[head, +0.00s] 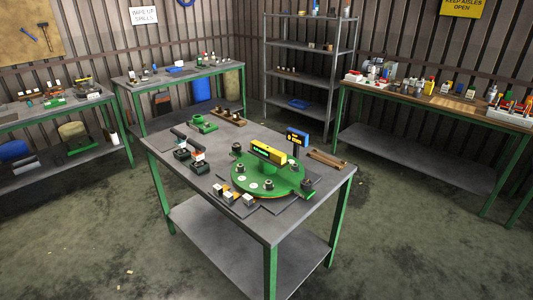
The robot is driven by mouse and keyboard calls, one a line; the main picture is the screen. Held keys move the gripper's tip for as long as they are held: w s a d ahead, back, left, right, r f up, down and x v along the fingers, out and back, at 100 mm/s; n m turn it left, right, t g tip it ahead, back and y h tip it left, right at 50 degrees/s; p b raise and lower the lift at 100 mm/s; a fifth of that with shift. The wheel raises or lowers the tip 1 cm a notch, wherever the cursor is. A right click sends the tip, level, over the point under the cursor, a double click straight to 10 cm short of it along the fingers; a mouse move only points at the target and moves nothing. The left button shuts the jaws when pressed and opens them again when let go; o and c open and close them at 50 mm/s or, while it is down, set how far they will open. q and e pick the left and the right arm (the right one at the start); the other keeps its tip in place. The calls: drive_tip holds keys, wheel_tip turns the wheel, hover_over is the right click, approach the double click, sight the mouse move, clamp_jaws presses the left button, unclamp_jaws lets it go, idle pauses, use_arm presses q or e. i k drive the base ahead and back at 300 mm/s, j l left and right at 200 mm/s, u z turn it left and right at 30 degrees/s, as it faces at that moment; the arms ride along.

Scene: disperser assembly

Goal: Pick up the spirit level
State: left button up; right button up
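A yellow and dark bar (268,152) with a small green mark, which looks like the spirit level, sits raised above the middle of a round green plate (262,184) on the central table. What holds it up is partly hidden. Several dark round fittings stand around the plate's rim. Neither of my grippers shows in the head view.
The central table (160,143) also carries a small blue and black display (297,138), a brown wooden rack (327,159), a green bracket (204,124) and several small dark and white blocks. Cluttered benches and a grey shelf unit (310,55) stand behind.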

sight(274, 155)
drive_tip(key=i+l+u, duration=0.25)
drive_tip(key=i+u, duration=0.2)
drive_tip(key=i+l+u, duration=0.4)
drive_tip(key=i, duration=0.25)
